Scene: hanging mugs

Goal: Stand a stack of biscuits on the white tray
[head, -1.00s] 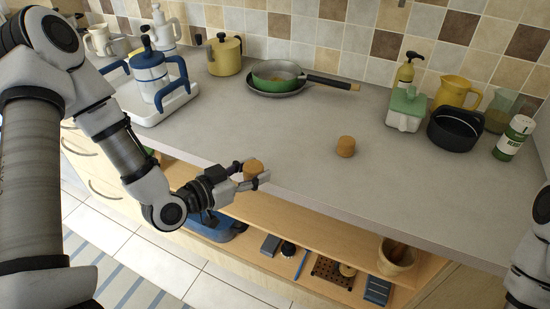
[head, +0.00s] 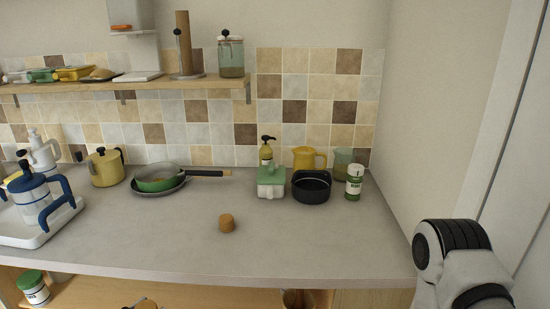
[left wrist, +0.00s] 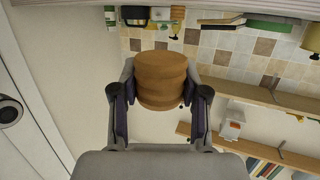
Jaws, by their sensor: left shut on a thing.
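My left gripper (left wrist: 160,88) shows in the left wrist view, shut on a brown stack of biscuits (left wrist: 162,70) held between its two fingers. The left gripper is out of the head view. A second brown biscuit stack (head: 227,223) stands on the counter near its front, in the middle of the head view. My right gripper is not in view; only part of my right arm shows at lower right.
A green-lidded box (head: 271,182), black bowl (head: 311,187) and green-labelled jar (head: 353,182) stand at the back right.

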